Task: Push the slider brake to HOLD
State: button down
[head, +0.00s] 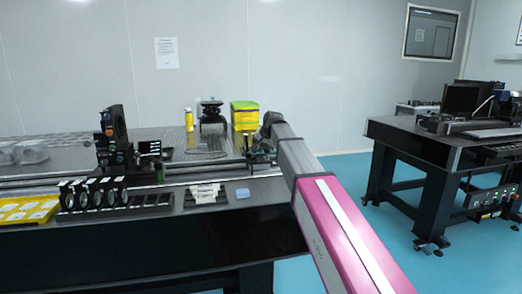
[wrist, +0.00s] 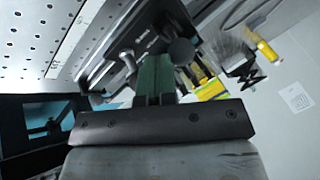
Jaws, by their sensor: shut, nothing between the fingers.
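My gripper (head: 260,152) is low over the right end of the long rail (head: 215,175) on the near optical table. In the wrist view my gripper (wrist: 154,68) shows its green fingers together, with nothing between them. Just beyond the fingertips is a black block with small white lettering (wrist: 143,38) and a round dark knob (wrist: 182,51), likely the slider with its brake. I cannot tell whether the fingers touch it. The lettering is too small to read, so the brake's setting cannot be told. In the head view my arm and gripper mostly hide this spot.
A yellow-green box (head: 244,114), a black lab jack (head: 211,112) and a yellow bottle (head: 189,120) stand behind the rail. A tall black instrument (head: 113,137) stands left.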

jog(key=shift+w+a+r+g, duration=0.2)
jog(key=shift+w+r+g, duration=0.2)
jog(key=shift+w+g, duration=0.3)
jog(key=shift+w+a+r, duration=0.2)
jog(key=shift+w, duration=0.35)
jog(key=shift+w+a+r, duration=0.15)
jog(key=shift+w, duration=0.4)
jog(key=shift+w+a+g+h, duration=0.1)
jog(key=shift+w+g+h, duration=0.4)
jog(key=shift+g, duration=0.3)
jog(key=shift+s, duration=0.3)
jog(key=shift+r, duration=0.1)
jog(key=shift+r, duration=0.65)
